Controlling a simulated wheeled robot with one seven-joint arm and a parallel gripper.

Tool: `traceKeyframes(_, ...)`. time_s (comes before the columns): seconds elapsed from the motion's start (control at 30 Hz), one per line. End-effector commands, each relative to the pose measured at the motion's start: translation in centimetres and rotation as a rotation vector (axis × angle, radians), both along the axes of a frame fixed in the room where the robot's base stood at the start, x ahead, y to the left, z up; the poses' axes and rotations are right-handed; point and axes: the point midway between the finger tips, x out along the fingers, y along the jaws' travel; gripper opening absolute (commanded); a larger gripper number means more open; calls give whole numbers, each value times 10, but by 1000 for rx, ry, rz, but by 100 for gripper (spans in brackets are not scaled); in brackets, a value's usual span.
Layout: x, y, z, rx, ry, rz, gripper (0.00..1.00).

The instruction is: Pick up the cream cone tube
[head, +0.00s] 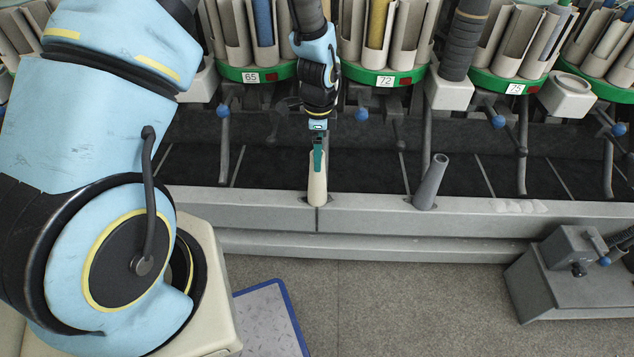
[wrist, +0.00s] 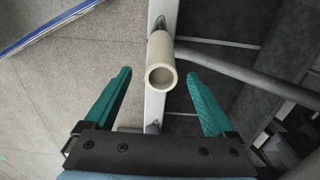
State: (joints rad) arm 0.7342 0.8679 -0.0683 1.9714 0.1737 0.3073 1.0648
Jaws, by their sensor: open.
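The cream cone tube (head: 317,180) stands nearly upright on the grey ledge of the machine in the head view. Its open end faces the camera in the wrist view (wrist: 161,72). My gripper (head: 318,150) is at the tube's upper end in the head view. In the wrist view its green fingers (wrist: 160,80) are apart, one on each side of the tube, with a gap on both sides. A grey cone tube (head: 431,182) stands tilted on the same ledge to the right.
The grey ledge (head: 370,215) runs across the machine front. Levers with blue knobs, such as one (head: 361,114), stick out behind it. A grey box with a handle (head: 565,275) stands at right. A blue-edged plate (head: 268,318) lies on the floor.

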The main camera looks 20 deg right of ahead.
Motion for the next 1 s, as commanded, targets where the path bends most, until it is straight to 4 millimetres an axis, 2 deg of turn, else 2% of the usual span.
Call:
traceKeyframes(0.3,3,3,-42,2,2,1,89)
traceKeyframes(0.4,3,3,-50,2,1,1,89)
traceKeyframes(0.67,4,2,-52,0,0,2,89)
traceKeyframes(1.0,3,2,-52,0,0,2,52)
